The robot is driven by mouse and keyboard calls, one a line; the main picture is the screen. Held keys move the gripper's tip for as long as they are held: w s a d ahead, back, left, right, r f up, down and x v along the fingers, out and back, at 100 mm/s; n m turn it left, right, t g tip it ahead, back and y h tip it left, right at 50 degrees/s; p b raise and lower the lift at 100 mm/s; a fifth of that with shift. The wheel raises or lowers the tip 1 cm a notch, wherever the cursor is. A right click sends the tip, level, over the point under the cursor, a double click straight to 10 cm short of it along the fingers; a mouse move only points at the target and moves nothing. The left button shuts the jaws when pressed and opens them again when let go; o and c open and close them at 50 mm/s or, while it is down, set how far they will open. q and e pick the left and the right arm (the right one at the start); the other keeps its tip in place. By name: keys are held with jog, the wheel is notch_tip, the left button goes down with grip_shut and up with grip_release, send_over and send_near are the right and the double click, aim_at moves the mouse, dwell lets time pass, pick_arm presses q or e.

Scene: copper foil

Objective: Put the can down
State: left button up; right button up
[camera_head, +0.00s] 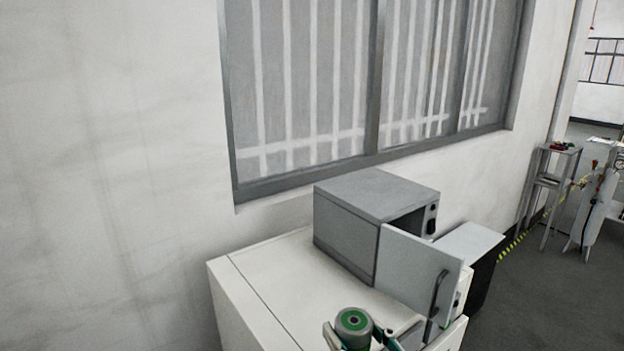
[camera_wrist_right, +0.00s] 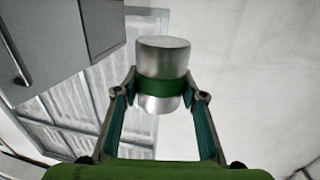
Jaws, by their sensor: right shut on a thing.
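The can (camera_wrist_right: 162,58) is silver with a green band around its middle. My right gripper (camera_wrist_right: 160,92) is shut on it, one finger on each side of the band. In the head view the can (camera_head: 354,321) shows its round green and grey top at the bottom edge, with my right gripper (camera_head: 352,336) around it. The can appears in front of the white cabinet top; whether it touches the surface I cannot tell. The lower part of the can is hidden in the head view. My left gripper is not in view.
A grey box-shaped oven (camera_head: 345,232) with its door (camera_head: 415,275) swung open stands on the white cabinet (camera_head: 262,280). The cabinet top left of the oven is bare. A dark bin-like object (camera_head: 482,275) stands right of it. A barred window (camera_head: 300,90) is behind.

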jog(key=s+d+f+m+t+h+b, duration=0.2)
jog(key=d+f+m+h+b, duration=0.4)
jog(key=d+f, duration=0.7)
pick_arm(q)
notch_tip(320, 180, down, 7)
jog(key=p, duration=0.1)
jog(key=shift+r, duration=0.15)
pick_arm(e)
jog(key=s+f+h, duration=0.1)
jog(key=s+f, duration=0.3)
jog(key=s, duration=0.4)
jog(key=shift+a+f+n+h, duration=0.2)
jog(key=shift+f+n+h, duration=0.05)
jog(key=shift+n+h, duration=0.15)
